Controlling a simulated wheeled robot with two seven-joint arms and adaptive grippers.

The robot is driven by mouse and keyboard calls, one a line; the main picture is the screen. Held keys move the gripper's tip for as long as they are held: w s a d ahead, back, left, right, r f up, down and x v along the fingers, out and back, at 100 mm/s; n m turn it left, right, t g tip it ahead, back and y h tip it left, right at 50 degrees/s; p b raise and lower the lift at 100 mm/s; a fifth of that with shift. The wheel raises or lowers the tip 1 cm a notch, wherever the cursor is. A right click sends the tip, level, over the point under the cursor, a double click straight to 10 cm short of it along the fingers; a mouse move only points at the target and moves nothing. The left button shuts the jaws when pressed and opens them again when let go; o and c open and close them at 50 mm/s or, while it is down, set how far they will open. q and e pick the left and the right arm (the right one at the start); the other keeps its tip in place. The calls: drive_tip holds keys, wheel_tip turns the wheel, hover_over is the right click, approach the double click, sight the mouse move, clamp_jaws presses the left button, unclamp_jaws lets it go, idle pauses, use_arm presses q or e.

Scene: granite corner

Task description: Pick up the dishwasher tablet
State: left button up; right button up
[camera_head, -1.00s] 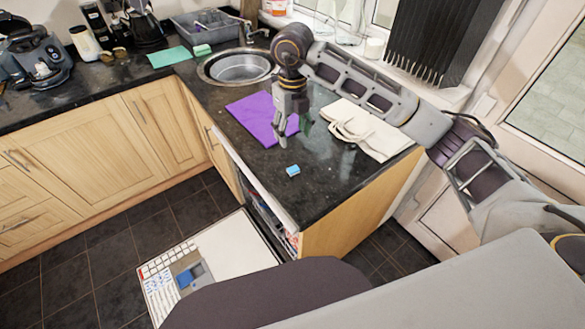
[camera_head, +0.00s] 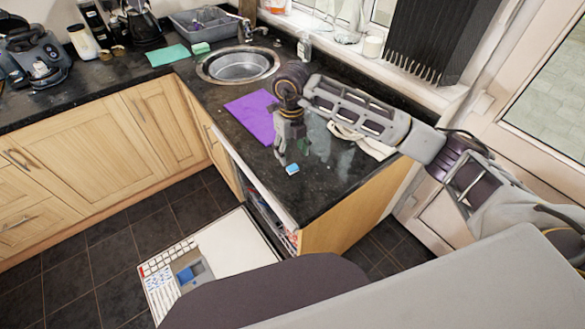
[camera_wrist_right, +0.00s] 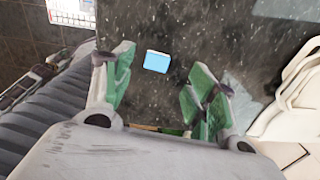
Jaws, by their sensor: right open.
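The dishwasher tablet (camera_head: 292,169) is a small light-blue block with a white edge, lying on the dark granite counter (camera_head: 330,185) near its front edge. My right gripper (camera_head: 290,156) is open and empty, pointing down just behind and above the tablet. In the right wrist view the tablet (camera_wrist_right: 157,61) shows ahead of the two green-padded fingers (camera_wrist_right: 160,92), roughly in line with the gap between them. The gripper does not appear to touch it.
A purple cloth (camera_head: 252,117) lies left of my right gripper. A cream cloth bag (camera_head: 365,142) lies to the right, partly behind my arm. The sink (camera_head: 238,64) is farther back. Below, an open dishwasher door (camera_head: 235,245) holds a tablet compartment (camera_head: 188,274).

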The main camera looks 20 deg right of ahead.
sight(292, 169)
drive_tip(key=shift+f, duration=0.3)
drive_tip(key=shift+s+a+f+p, duration=0.1)
drive_tip(key=shift+f+p, duration=0.55)
drive_tip(key=shift+f, duration=1.95)
drive_tip(key=c, duration=0.9)
